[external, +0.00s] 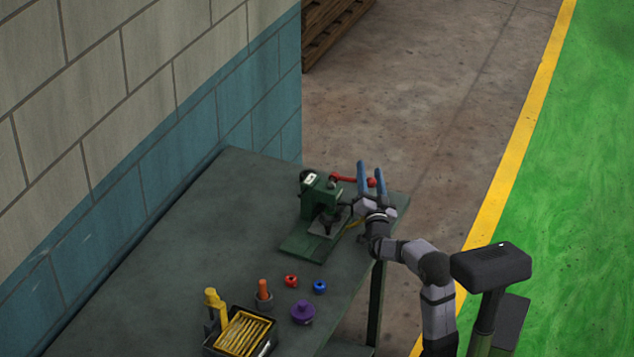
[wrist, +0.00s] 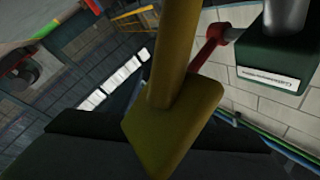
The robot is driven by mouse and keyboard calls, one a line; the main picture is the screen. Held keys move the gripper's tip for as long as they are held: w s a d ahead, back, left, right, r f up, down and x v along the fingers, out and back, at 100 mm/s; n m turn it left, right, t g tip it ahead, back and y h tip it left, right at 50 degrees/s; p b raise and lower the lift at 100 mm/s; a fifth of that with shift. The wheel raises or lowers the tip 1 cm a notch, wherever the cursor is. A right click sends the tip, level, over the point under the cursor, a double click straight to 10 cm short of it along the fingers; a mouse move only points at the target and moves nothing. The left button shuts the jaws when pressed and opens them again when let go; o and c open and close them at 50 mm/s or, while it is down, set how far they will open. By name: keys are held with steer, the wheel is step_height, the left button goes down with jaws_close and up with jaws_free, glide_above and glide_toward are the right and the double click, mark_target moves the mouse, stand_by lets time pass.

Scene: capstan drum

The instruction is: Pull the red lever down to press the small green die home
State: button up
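The red lever (external: 348,179) sticks out to the right from the top of the green press (external: 314,198) and ends in a round red knob (external: 372,182). In the wrist view the red lever (wrist: 211,48) runs beside the press's green body (wrist: 270,62). My gripper (external: 370,167) has two blue fingers pointing up, spread apart near the knob. The knob appears between them in the picture; I cannot tell whether they touch it. I cannot make out the small green die.
A yellow piece (wrist: 180,110) fills the middle of the wrist view. On the table (external: 175,250) stand a red ring (external: 291,281), a blue ring (external: 320,287), a purple knob (external: 303,312), an orange-topped peg (external: 263,289) and a tray of yellow sticks (external: 243,335). The table's left part is clear.

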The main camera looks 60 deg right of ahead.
step_height(320, 180, up, 10)
steer(key=p, duration=0.2)
stand_by(0.4)
stand_by(0.4)
